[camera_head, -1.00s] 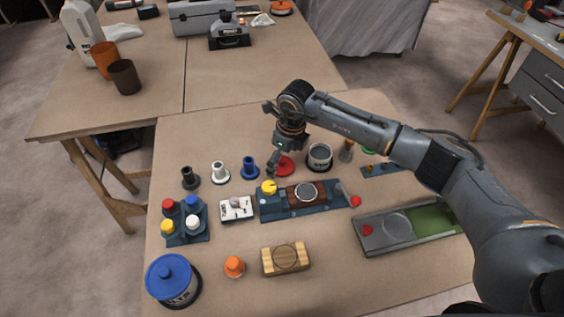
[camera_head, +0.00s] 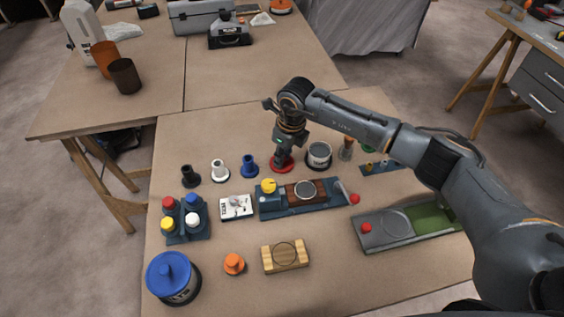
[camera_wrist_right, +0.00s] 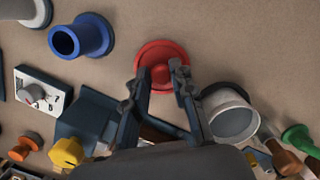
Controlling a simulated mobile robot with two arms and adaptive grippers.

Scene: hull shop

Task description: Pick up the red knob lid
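The red knob lid (camera_head: 289,166) lies on the table between the blue flanged bushing and the grey pot; my right gripper partly covers it in the head view. In the right wrist view the lid (camera_wrist_right: 160,51) is a round red disc with a red knob in its middle. My right gripper (camera_head: 281,162) points down at the lid. In the wrist view its two fingers (camera_wrist_right: 160,73) are apart, one on each side of the knob, with a gap visible. Finger contact with the knob cannot be told. My left gripper is out of view.
The blue flanged bushing (camera_head: 250,166) stands left of the lid, the grey pot (camera_head: 319,156) close on its right. A blue fixture (camera_head: 330,203) with a yellow knob sits in front. The table behind the lid is clear.

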